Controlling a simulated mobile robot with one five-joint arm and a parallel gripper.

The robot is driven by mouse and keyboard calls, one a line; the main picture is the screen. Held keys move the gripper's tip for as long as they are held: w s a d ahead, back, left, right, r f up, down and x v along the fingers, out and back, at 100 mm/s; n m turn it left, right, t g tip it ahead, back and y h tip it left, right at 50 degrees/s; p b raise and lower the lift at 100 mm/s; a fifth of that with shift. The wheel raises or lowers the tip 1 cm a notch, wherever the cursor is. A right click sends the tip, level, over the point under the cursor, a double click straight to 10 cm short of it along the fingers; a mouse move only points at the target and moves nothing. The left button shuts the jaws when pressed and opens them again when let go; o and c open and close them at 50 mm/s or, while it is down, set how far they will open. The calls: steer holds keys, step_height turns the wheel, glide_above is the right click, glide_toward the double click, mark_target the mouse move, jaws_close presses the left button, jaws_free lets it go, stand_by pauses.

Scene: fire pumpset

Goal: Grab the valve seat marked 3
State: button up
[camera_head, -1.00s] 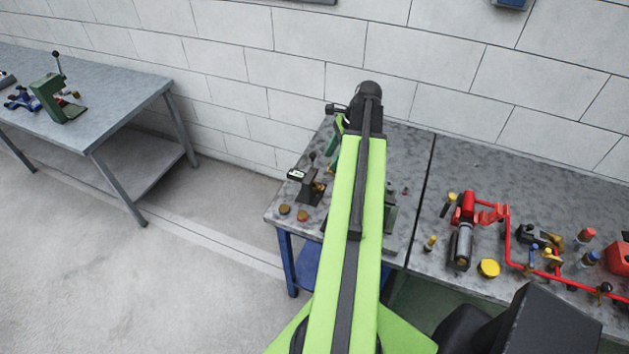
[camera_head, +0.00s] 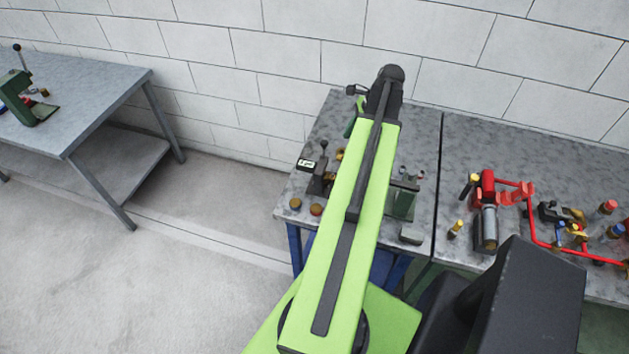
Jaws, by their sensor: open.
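My green arm reaches away from me over the grey workbench (camera_head: 318,130). My gripper (camera_head: 384,92) is at its far dark end, open. Its fingertips are mostly hidden by the arm. Two small round brownish pieces, one (camera_head: 295,203) left of the other (camera_head: 316,209), lie near the bench's front left edge, apart from my gripper. They may be valve seats, but no number is readable on them. I cannot make out a valve seat marked 3; part of the bench is hidden under my arm.
A dark fixture with a white label (camera_head: 306,163) stands left of my arm. A green-grey fixture (camera_head: 401,200) stands to its right. Red pipework (camera_head: 540,230) and several small fittings cover the adjoining right bench. Another table (camera_head: 95,115) stands left across open floor.

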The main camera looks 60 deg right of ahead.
steer(key=b, duration=1.1)
glide_above(327, 174)
steer(key=s+d, duration=0.1)
steer(key=s, duration=0.1)
step_height(327, 174, down, 12)
steer(key=shift+w+r, duration=0.1)
steer(key=shift+w, duration=0.05)
steer(key=shift+w+f+b, duration=0.15)
steer(key=shift+f+b, duration=0.05)
steer(key=shift+b, duration=0.1)
steer(key=shift+r, duration=0.15)
steer(key=b+x, duration=0.4)
steer(key=x, duration=0.1)
steer(key=shift+f+b, duration=0.25)
steer(key=shift+b, duration=0.15)
steer(key=shift+r, duration=0.15)
jaws_close()
